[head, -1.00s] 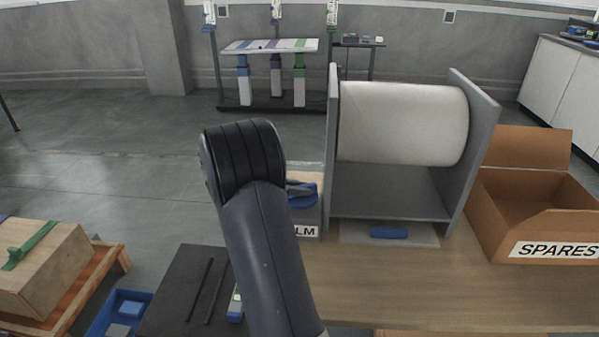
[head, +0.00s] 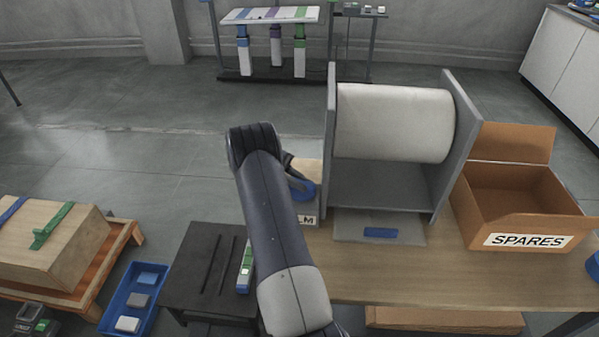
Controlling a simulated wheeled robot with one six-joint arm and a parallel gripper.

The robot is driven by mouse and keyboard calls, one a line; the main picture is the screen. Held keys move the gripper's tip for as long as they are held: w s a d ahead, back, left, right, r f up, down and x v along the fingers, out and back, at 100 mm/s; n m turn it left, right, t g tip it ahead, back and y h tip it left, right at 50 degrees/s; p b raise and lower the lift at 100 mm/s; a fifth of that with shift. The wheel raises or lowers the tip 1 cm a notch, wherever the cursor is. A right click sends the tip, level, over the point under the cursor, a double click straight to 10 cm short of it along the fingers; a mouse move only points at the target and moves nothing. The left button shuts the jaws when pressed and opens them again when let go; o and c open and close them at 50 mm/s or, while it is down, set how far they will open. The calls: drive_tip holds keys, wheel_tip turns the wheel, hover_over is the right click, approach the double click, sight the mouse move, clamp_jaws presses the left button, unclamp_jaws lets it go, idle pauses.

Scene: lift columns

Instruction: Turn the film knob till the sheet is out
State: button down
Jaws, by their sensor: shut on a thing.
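A white film roll (head: 393,122) lies level between two grey side plates of a stand on the wooden table. A flat grey sheet or plate (head: 408,236) shows at the foot of the stand, with a blue bar (head: 381,233) on it. A blue rounded part, seemingly the film knob (head: 303,189), is left of the stand above a label of which "LM" shows. My gripper (head: 291,174) is at this knob and shut on it, mostly hidden behind my dark arm. Whether any film hangs out of the roll I cannot tell.
An open cardboard box marked SPARES (head: 527,205) stands right of the stand. Left of my arm are a black stand (head: 195,290), a blue tray (head: 135,299) and a wooden crate (head: 50,245) on a pallet. The table (head: 450,275) is clear in front.

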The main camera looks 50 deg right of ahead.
sight(300, 180)
drive_tip(key=m+y+p, duration=0.1)
drive_tip(key=p, duration=0.1)
drive_tip(key=shift+r+p, duration=0.15)
drive_tip(key=shift+p, duration=0.2)
drive_tip(key=shift+f+m+g+y+p, duration=0.3)
drive_tip(key=shift+y+p, duration=0.2)
drive_tip(key=shift+p, duration=0.15)
drive_tip(key=c, duration=1.4)
unclamp_jaws()
drive_tip(key=shift+r, duration=0.1)
drive_tip(key=shift+o, duration=0.2)
drive_tip(key=shift+r, duration=0.1)
wheel_tip(300, 180, up, 10)
drive_tip(key=p, duration=1)
